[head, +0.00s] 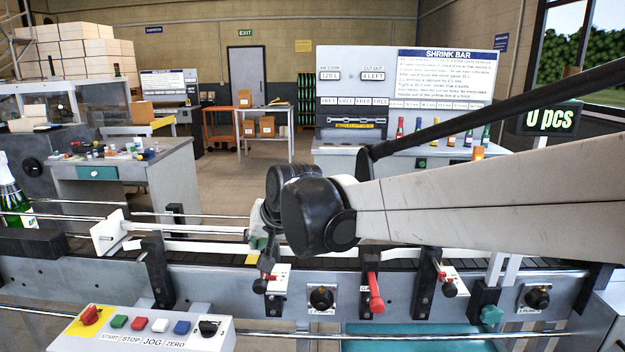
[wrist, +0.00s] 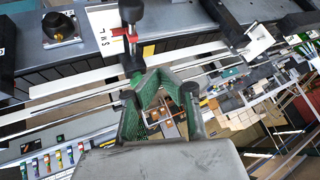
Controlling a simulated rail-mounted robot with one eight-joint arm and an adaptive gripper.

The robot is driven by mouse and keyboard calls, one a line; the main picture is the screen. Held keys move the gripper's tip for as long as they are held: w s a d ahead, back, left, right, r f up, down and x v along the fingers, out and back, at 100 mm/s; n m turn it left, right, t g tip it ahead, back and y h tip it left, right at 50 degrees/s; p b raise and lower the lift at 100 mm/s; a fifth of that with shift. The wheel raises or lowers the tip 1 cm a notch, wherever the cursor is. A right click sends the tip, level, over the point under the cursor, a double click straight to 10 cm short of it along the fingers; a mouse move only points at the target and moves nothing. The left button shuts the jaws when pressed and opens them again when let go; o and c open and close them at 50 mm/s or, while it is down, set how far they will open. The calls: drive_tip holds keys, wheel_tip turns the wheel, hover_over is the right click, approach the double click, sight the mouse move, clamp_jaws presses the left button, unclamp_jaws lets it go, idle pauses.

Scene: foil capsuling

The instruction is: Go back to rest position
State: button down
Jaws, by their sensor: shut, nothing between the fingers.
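My gripper (head: 258,237) is mostly hidden behind my dark wrist in the head view, above the conveyor. In the wrist view my gripper (wrist: 155,78) shows its green ribbed fingers, shut with nothing held. A lever with a black knob (head: 260,286) stands on the machine front just below it in the head view. In the wrist view the lever's knob (wrist: 131,10) is just beyond the fingers; I cannot tell whether they touch the lever. My arm reaches in from the right of the head view.
A control panel (head: 150,338) with coloured buttons is at the front left. A red-handled lever (head: 376,292) and a black dial (head: 321,298) are on the machine front. A green bottle (head: 12,195) stands at far left. The shrink bar bench (head: 330,150) stands behind. The counter (head: 549,119) reads 0 pcs.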

drive_tip(key=s+d+m+h, duration=0.1)
drive_tip(key=s+d, duration=0.5)
drive_tip(key=d, duration=0.4)
drive_tip(key=s+d+h, duration=0.1)
drive_tip(key=s+d, duration=0.5)
drive_tip(key=d, duration=0.4)
drive_tip(key=s+d+f+m+h, duration=0.1)
drive_tip(key=s+d+f+h, duration=0.1)
drive_tip(key=s+d+f, duration=0.4)
drive_tip(key=s+d, duration=0.5)
drive_tip(key=s, duration=0.2)
drive_tip(key=shift+s+d+h, duration=0.25)
drive_tip(key=shift+d+h, duration=0.15)
drive_tip(key=c, duration=2.5)
unclamp_jaws()
drive_tip(key=shift+t, duration=0.3)
